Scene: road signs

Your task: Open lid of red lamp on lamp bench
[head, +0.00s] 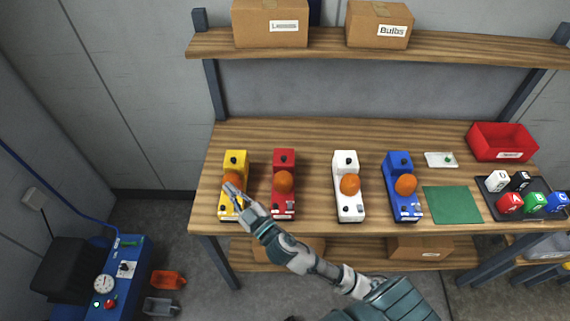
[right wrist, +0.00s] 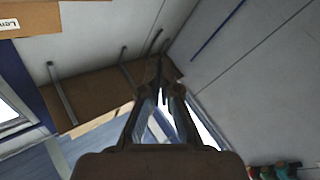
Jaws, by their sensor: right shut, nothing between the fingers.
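The red lamp (head: 284,158) stands on the wooden lamp bench (head: 310,140), second from the left in a row of lamps. It has an orange dome, a black knob at its back end and small fittings at its front. I cannot tell its lid's state. My right gripper (head: 230,188) is over the yellow lamp (head: 237,158), to the left of the red lamp and apart from it. The gripper is shut and empty. Its closed fingers also show in the right wrist view (right wrist: 160,80). My left gripper is out of view.
A white lamp (head: 345,170) and a blue lamp (head: 398,170) stand to the right. Beyond are a green mat (head: 452,205), a red bin (head: 502,138) and a dark tray (head: 490,202) of cubes. Boxes (head: 270,20) sit on the shelf (head: 325,45) above.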

